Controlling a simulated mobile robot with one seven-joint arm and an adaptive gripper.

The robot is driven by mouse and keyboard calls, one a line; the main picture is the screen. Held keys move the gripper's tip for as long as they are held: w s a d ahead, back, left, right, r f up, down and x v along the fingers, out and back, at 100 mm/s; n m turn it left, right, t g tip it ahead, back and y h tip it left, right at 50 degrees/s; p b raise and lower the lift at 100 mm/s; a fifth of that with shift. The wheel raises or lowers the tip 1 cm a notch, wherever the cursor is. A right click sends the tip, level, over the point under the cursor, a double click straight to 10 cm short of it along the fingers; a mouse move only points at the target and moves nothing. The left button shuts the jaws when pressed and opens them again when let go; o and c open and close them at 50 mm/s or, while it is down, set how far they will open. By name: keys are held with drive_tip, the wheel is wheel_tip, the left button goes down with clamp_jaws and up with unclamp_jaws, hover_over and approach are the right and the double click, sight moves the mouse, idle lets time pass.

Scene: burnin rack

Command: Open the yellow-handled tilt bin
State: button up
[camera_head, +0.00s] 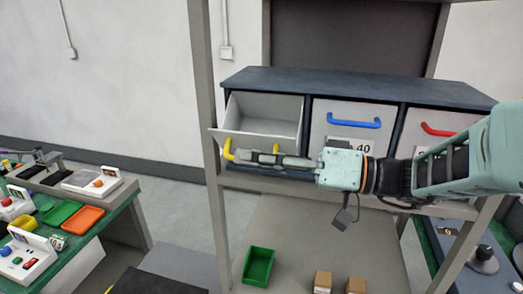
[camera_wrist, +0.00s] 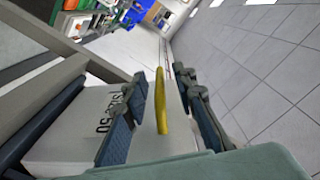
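The yellow-handled tilt bin (camera_head: 268,112) is at the left of the rack's row of bins. It is tilted outward and its pale, empty-looking interior shows. Its yellow handle (camera_head: 228,149) is at the lower front, partly hidden by my gripper (camera_head: 242,156). In the wrist view, the yellow handle (camera_wrist: 161,105) stands between the two spread fingers of my gripper (camera_wrist: 165,86), with visible space on both sides. The bin's white front with a dark printed label (camera_wrist: 75,130) lies to the left, partly covered by a finger.
A blue-handled bin (camera_head: 330,116) and a red-handled bin (camera_head: 419,122) sit closed to the right in the dark rack (camera_head: 350,82). A grey upright post (camera_head: 205,90) stands left of the open bin. A green tray (camera_head: 258,265) and small boxes (camera_head: 323,281) lie below.

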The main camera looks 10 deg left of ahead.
drive_tip(key=shift+a, duration=0.45)
drive_tip(key=shift+c, duration=0.2)
drive_tip(key=shift+w, duration=0.1)
clamp_jaws()
